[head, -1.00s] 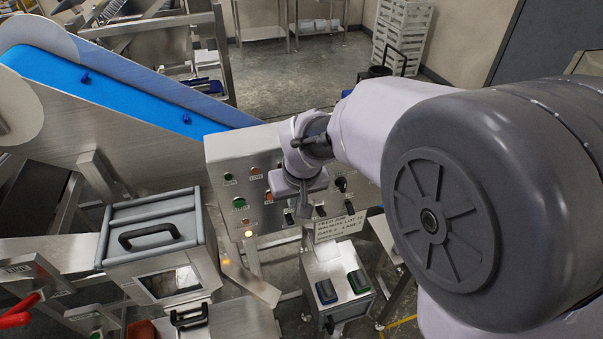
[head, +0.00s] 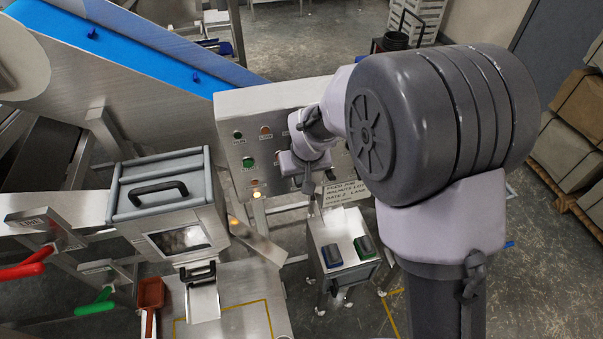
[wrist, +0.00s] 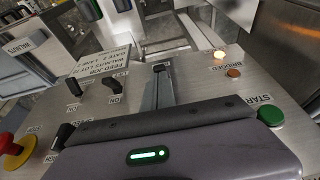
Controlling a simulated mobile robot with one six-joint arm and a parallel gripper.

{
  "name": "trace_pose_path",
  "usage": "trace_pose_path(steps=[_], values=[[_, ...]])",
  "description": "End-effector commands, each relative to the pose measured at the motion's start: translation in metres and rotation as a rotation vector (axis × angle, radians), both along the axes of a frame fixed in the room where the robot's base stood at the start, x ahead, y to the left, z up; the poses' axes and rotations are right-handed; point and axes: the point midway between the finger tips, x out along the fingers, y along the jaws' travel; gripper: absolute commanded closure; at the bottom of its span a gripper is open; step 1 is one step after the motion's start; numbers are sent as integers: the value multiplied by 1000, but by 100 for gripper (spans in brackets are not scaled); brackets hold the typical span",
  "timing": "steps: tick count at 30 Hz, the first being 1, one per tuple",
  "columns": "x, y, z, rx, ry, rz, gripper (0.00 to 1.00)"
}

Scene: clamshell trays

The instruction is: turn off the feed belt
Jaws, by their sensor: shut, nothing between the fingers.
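The feed belt (head: 140,52) is a blue incline at the upper left of the head view. A grey metal control panel (head: 232,112) stands below its lower end. My gripper (head: 307,186) is shut and empty over the panel's front. In the wrist view its closed fingers (wrist: 160,75) point between a black switch (wrist: 116,82) with an ON label and an amber BRIDGED lamp (wrist: 233,72). Other black switches (wrist: 73,87) sit to the left, with a red mushroom button (wrist: 15,145) on yellow. A green START button (wrist: 271,115) is at right. Contact cannot be told.
A job sign (head: 345,193) hangs at the panel's lower edge. A stand with a blue and a green block (head: 364,246) is below it. A grey lidded box (head: 168,200) with a handle is at left. Open floor lies beyond the panel.

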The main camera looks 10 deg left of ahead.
Motion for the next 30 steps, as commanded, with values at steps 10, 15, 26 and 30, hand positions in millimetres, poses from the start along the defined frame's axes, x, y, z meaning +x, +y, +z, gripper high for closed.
trace_pose_path(steps=[10,15,26,30], values=[[-1,0,-4,7,-14,0,100],[-1,-1,-5,24,-50,1,100],[-2,-1,-8,50,-104,0,100],[-3,-1,-10,64,-133,1,100]])
